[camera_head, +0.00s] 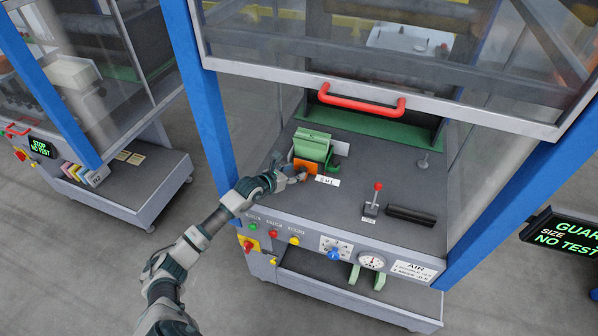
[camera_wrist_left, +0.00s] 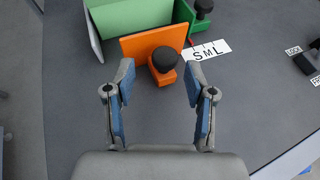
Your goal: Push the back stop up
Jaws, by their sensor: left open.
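An orange plate (camera_head: 305,169) with a black knob stands on the dark machine deck, in front of a green block (camera_head: 313,143). In the left wrist view the orange plate (camera_wrist_left: 148,42) is upright and its black knob (camera_wrist_left: 164,60) faces my gripper. I cannot tell for sure which part is the back stop. A white S M L label (camera_wrist_left: 208,52) lies to the right of the plate. My left gripper (camera_wrist_left: 158,78) is open, its fingertips on either side of the orange foot and knob, with nothing clamped. My right gripper is not in view.
A raised guard with a red handle (camera_head: 360,102) hangs above the deck. A red-knobbed lever (camera_head: 373,200) and a black bar (camera_head: 411,216) sit to the right. Blue posts (camera_head: 206,110) flank the deck. Buttons and gauges line the front panel.

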